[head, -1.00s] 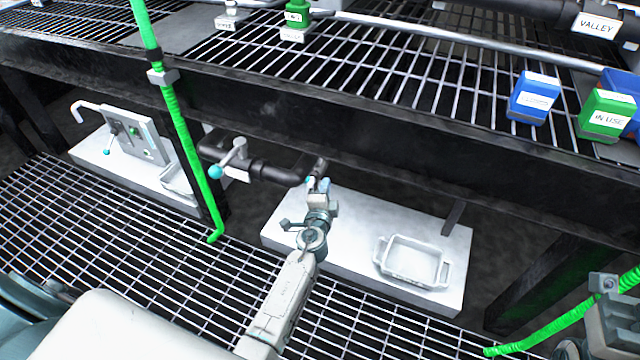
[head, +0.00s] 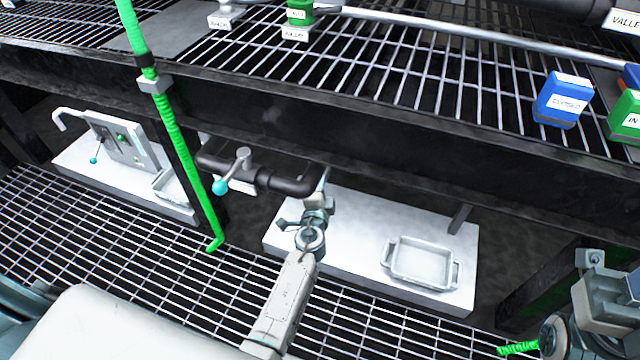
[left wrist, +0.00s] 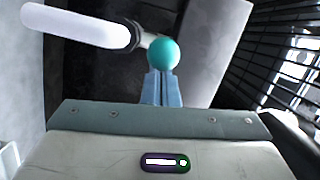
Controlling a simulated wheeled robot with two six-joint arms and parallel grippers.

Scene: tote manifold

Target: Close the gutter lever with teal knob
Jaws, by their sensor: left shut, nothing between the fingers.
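A teal knob (head: 220,187) sits on the end of a short grey-white lever (head: 236,170) on the dark pipe below the shelf. In the left wrist view a teal ball (left wrist: 163,53) on a thin rod lies right at my left fingertips, seemingly touching or nearly so; I cannot tell which lever it belongs to. My left gripper (head: 325,180) is shut and empty, by the pipe's bent end; its fingers (left wrist: 160,88) point at the ball in the wrist view. My right arm's end (head: 605,300) is at the lower right edge; its fingers do not show.
A panel (head: 125,140) with a smaller teal knob (head: 93,160) stands on the left white slab. A white tray (head: 421,262) lies on the right slab. A green hose (head: 180,140) hangs between. The dark shelf edge (head: 400,165) runs above the pipe.

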